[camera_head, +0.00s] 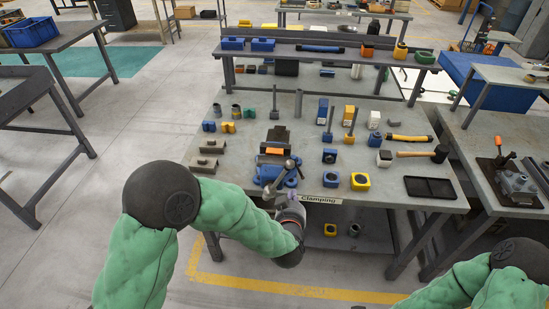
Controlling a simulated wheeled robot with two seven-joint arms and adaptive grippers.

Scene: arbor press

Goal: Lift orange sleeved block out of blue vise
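The blue vise (264,179) is at the front edge of the workbench, left of the "Clamping" label (318,198). A small orange block (274,151) shows at the vise's jaws, with dark metal around it; I cannot make out its sleeve. My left arm reaches in from the left, and its gripper (283,190) is at the front of the vise, low beside the handle and below the orange block. Its fingers are small and overlap the vise parts, so I cannot tell their opening. My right arm shows at the lower right; its gripper is outside the picture.
Grey blocks (204,163) lie left of the vise. Blue and yellow blocks (360,181), a hammer (424,154) and a black tray (431,188) are to the right. A raised shelf (345,59) crosses the back. Some bare bench top lies around the vise.

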